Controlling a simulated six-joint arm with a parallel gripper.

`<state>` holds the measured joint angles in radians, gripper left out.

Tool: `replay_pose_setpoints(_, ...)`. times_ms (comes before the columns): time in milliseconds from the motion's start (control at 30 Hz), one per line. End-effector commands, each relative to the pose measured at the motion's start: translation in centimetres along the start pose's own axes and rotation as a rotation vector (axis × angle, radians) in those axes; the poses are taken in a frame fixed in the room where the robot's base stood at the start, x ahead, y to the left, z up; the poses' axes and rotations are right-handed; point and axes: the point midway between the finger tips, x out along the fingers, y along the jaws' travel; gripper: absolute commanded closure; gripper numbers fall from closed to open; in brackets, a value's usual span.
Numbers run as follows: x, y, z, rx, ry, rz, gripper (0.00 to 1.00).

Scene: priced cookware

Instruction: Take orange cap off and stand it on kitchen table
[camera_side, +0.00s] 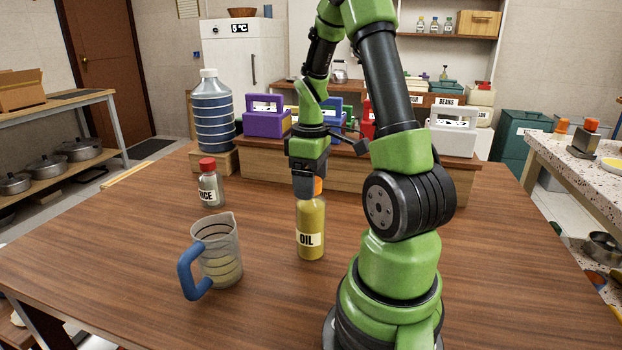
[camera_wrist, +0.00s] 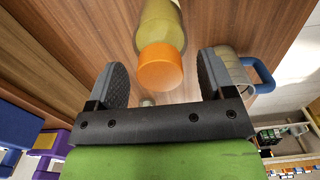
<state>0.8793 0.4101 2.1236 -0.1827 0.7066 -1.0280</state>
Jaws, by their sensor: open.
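The orange cap (camera_wrist: 159,67) is on top of the oil bottle (camera_side: 311,230), which stands upright on the wooden kitchen table (camera_side: 130,250). In the side view the cap (camera_side: 318,186) is partly hidden behind my gripper (camera_side: 304,192). In the wrist view my gripper (camera_wrist: 165,82) is open, with one finger on each side of the cap. Gaps show between the cap and both fingers. The bottle (camera_wrist: 163,22) also shows in the wrist view, with yellow oil inside.
A measuring jug (camera_side: 222,265) with a blue handle stands left of the bottle. A rice jar (camera_side: 209,187) with a red cap is behind it. A large water bottle (camera_side: 213,115) and several coloured boxes line the back. The front left tabletop is clear.

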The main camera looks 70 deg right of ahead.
Motion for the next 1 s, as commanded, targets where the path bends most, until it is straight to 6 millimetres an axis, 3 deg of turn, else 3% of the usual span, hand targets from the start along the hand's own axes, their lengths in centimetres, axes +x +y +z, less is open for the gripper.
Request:
replay_pose_setpoints(267,0.11,0.00,-0.01,0.000,0.001,0.000,0.27)
replay_pose_setpoints(400,0.10,0.00,-0.01,0.000,0.001,0.000,0.59)
replay_pose_setpoints(500,0.09,0.00,-0.01,0.000,0.001,0.000,0.78)
replay_pose_setpoints(667,0.08,0.00,-0.01,-0.077,0.001,0.001,0.78)
replay_pose_setpoints(1000,0.00,0.01,-0.01,-0.739,0.000,0.001,0.78)
